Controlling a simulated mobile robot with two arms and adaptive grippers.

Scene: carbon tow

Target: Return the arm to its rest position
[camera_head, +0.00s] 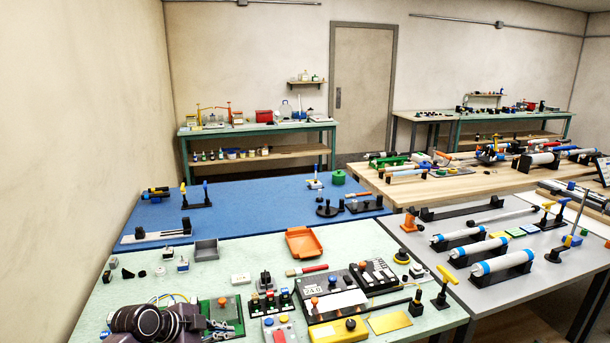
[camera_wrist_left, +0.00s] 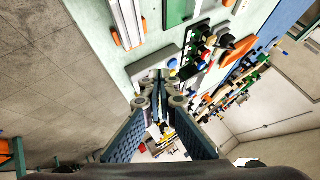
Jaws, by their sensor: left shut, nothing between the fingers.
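My left arm comes in at the bottom left of the head view, low over the near edge of the pale green table (camera_head: 215,262). My left gripper (camera_head: 204,326) is at its end, beside a green board (camera_head: 229,309). In the left wrist view the left gripper (camera_wrist_left: 162,78) has its fingertips together, with nothing between them. Its blue finger pads show lower in that view. My right gripper is not in view.
An orange tray (camera_head: 303,242), a grey bin (camera_head: 206,250) and several switch and knob units stand on the green table. A blue-topped table (camera_head: 262,208) lies behind. A grey table (camera_head: 415,262) with white-and-blue cylinders (camera_head: 500,266) is on the right.

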